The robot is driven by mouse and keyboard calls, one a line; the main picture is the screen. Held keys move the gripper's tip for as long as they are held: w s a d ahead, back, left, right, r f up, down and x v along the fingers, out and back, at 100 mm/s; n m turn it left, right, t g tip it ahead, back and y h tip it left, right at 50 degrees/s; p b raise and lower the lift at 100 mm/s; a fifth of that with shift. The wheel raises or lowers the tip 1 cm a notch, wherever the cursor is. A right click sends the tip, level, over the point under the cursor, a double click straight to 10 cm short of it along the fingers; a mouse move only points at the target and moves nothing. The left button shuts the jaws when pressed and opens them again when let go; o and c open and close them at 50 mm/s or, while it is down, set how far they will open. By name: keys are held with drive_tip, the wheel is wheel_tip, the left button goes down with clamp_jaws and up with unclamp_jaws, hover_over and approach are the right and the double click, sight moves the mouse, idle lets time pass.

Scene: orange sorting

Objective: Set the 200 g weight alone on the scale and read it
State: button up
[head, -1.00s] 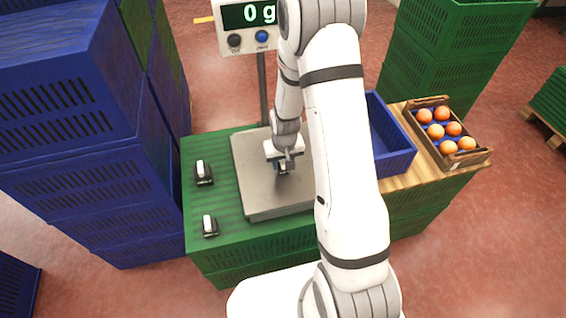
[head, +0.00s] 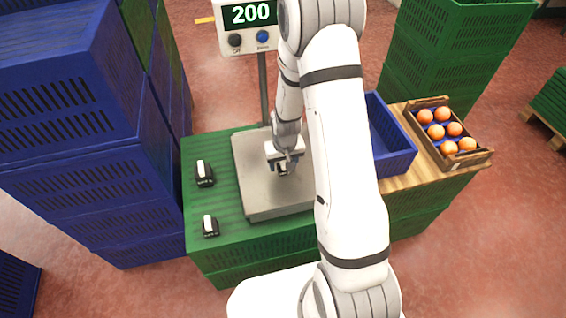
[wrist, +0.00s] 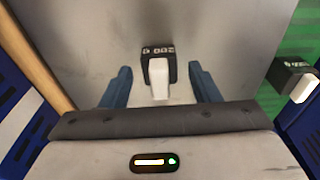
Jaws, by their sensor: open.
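The 200 g weight (wrist: 158,70) is a black block with a white handle and a "200 G" label. It stands on the grey scale plate (wrist: 220,38) between my open fingers, with a gap on each side. In the head view my gripper (head: 283,168) is low over the middle of the scale plate (head: 259,199), and the weight is mostly hidden by it. My gripper also shows in the wrist view (wrist: 161,90). The scale display (head: 250,14) reads 200; its right end, where the unit was, is hidden behind my arm.
Two other black weights with white handles (head: 204,174) (head: 210,226) stand on the green crate top, left of the scale. An empty-looking blue crate (head: 397,163) and a box of oranges (head: 480,157) are at the right. Blue crates (head: 90,190) are stacked at the left.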

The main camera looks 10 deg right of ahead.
drive_tip(key=s+r, duration=0.4)
drive_tip(key=r, duration=0.7)
drive_tip(key=s+r, duration=0.4)
drive_tip(key=r, duration=0.7)
drive_tip(key=s+r, duration=0.7)
drive_tip(key=s, duration=0.5)
drive_tip(key=shift+a+t+p, duration=0.15)
drive_tip(key=shift+t+p, duration=0.25)
drive_tip(key=shift+p, duration=0.05)
drive_tip(key=shift+s+r, duration=0.1)
idle(1.0)
